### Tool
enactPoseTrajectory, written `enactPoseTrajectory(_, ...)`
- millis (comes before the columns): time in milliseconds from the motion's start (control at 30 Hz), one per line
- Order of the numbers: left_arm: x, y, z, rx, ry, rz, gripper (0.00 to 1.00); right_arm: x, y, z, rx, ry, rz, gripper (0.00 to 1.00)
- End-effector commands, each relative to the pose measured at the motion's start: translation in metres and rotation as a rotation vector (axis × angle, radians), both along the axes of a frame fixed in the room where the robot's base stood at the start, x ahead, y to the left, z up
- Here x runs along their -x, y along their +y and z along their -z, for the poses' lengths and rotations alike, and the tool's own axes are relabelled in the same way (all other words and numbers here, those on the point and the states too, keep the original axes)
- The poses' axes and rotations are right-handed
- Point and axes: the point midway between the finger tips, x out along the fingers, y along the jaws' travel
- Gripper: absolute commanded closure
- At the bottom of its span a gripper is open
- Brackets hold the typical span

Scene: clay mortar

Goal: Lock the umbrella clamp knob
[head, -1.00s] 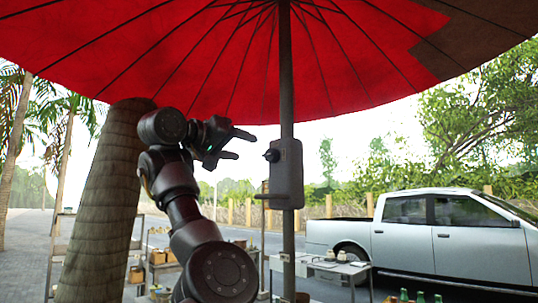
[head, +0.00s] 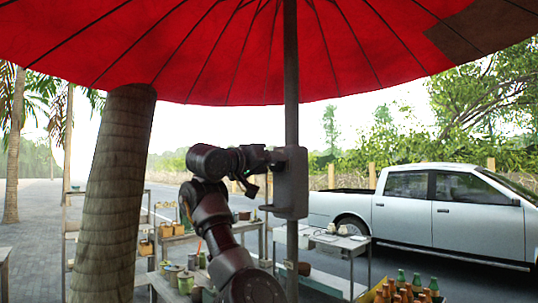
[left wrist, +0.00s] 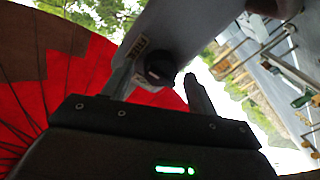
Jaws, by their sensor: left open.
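The umbrella clamp is a grey box (head: 292,190) on the umbrella pole (head: 291,90). In the head view, my left gripper (head: 268,166) reaches in from the left, its fingertips at the left side of the clamp, and the knob is hidden there. In the left wrist view, the dark round knob (left wrist: 160,68) sits on the pale clamp body (left wrist: 185,30). My open left gripper (left wrist: 160,88) has one finger on each side of the knob, with visible space beside the right finger. I cannot tell whether the left finger touches it. My right gripper is not in view.
A red umbrella canopy (head: 230,50) spreads overhead. A thick palm trunk (head: 115,200) stands left of my arm. Behind are shelves with pots, a table (head: 325,240) and a silver pickup (head: 440,210). Bottles (head: 418,284) stand at lower right.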

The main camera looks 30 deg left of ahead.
Motion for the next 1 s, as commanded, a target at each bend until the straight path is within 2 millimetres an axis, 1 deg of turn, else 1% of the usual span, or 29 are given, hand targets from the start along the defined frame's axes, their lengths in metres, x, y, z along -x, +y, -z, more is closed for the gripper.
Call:
enactPoseTrajectory(33,-0.001,0.000,-0.001,0.000,0.001,0.000,0.42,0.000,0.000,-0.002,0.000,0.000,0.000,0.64)
enactPoseTrajectory(333,-0.002,0.000,0.001,0.000,0.000,0.000,0.42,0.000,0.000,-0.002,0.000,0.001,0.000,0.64)
enactPoseTrajectory(667,-0.001,0.000,0.001,0.000,0.000,0.000,0.85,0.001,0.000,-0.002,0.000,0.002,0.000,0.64)
enactPoseTrajectory(700,-0.001,0.000,0.001,0.000,0.000,0.000,0.86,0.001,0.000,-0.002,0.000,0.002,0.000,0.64)
enactPoseTrajectory(867,-0.001,0.000,0.001,0.011,0.004,0.000,0.86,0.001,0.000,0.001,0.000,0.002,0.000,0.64)
enactPoseTrajectory(1000,-0.001,0.000,0.003,0.051,0.018,-0.001,0.86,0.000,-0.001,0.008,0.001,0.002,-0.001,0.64)
